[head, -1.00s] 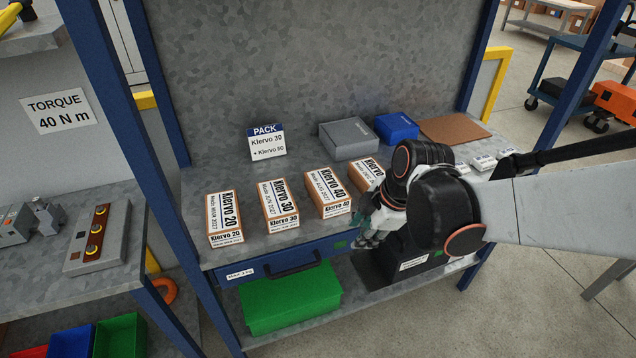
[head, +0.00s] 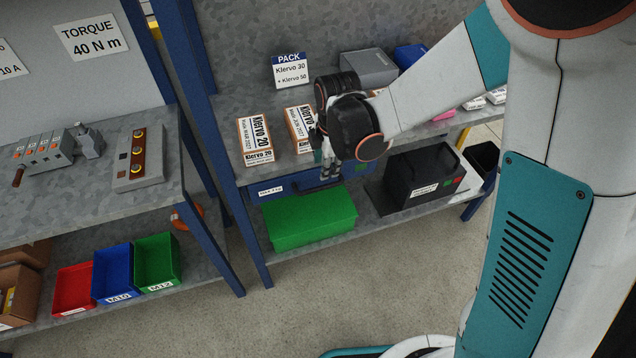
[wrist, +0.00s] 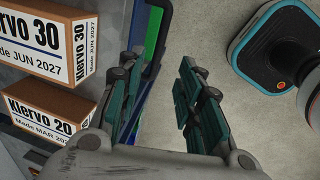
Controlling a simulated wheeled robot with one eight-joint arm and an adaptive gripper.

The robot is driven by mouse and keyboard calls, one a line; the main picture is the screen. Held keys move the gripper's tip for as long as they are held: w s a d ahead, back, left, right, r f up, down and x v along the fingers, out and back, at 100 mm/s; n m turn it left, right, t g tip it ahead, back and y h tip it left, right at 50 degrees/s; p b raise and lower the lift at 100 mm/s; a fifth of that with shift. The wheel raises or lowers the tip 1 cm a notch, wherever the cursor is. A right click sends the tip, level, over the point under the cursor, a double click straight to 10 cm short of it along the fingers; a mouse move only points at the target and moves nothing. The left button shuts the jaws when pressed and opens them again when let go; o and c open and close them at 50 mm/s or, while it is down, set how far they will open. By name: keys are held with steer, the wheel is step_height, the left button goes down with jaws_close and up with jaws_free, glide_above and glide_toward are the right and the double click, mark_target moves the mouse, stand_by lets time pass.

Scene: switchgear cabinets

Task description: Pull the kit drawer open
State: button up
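The kit drawer (head: 292,182) is a blue front under the bench top, with a white label at its left and a dark bar handle (head: 318,187). It looks shut, flush under the bench edge. My gripper (head: 328,170) is at the drawer front, just above or at the handle; the exact contact is hidden. In the wrist view my gripper (wrist: 160,95) has its two teal fingers apart, with bare floor showing between them. The left finger is beside the blue drawer edge and dark handle bar, partly covering them.
Klervo boxes (head: 256,140) stand on the bench top near its front edge, close to my gripper. The floor in front (head: 330,290) is clear.

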mark_target(323, 186)
steer(key=f+b, duration=0.1)
steer(key=f, duration=0.2)
steer(key=w+f+b, duration=0.1)
steer(key=f, duration=0.3)
steer(key=w+f+b, duration=0.1)
steer(key=f, duration=0.3)
steer(key=shift+a+f+b, duration=0.15)
steer(key=shift+a+b, duration=0.15)
steer(key=shift+b, duration=0.1)
jaws_close()
